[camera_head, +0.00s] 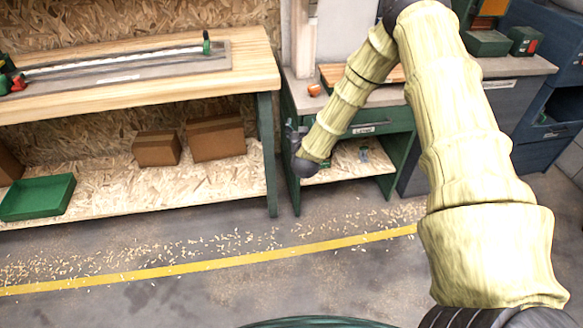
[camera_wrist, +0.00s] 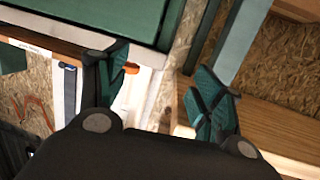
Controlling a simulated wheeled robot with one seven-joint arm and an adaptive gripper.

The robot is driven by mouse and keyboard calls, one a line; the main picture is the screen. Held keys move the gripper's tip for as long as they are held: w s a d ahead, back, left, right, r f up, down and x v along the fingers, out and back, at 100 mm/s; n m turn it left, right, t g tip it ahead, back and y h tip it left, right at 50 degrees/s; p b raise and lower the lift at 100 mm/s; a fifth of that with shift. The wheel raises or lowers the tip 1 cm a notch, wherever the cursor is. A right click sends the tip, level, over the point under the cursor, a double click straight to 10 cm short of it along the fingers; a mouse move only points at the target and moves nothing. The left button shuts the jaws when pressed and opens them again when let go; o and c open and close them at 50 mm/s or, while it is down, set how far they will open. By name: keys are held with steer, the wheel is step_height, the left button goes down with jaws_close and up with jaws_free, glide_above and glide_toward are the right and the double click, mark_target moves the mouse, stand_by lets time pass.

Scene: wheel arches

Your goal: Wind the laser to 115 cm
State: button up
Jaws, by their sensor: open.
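I cannot pick out a laser or a height scale for certain in either view. My gripper (camera_head: 293,138) hangs in front of the gap between the left workbench and the green drawer unit, partly hidden by my own wrist. In the wrist view my gripper (camera_wrist: 160,90) has its two dark green fingers spread wide apart, with nothing held between them. A pale upright post (camera_head: 303,35) stands at the wall behind the benches. A small orange object (camera_head: 314,90) lies on the counter; an orange object also shows between the fingers in the wrist view (camera_wrist: 131,68).
The wooden workbench (camera_head: 130,100) carries a long grey rail board (camera_head: 120,75) with a green piece (camera_head: 206,43) at its right end. Cardboard boxes (camera_head: 215,137) and a green tray (camera_head: 38,197) sit below. A labelled green drawer (camera_head: 385,121) is at right. The floor ahead is open.

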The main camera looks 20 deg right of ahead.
steer(key=s+a+f+n+g+y+p, duration=0.2)
steer(key=s+a+f+g+y, duration=0.1)
steer(key=s+a+f, duration=0.5)
steer(key=shift+s+a+f, duration=0.15)
steer(key=shift+s+f, duration=0.05)
steer(key=shift+s, duration=0.6)
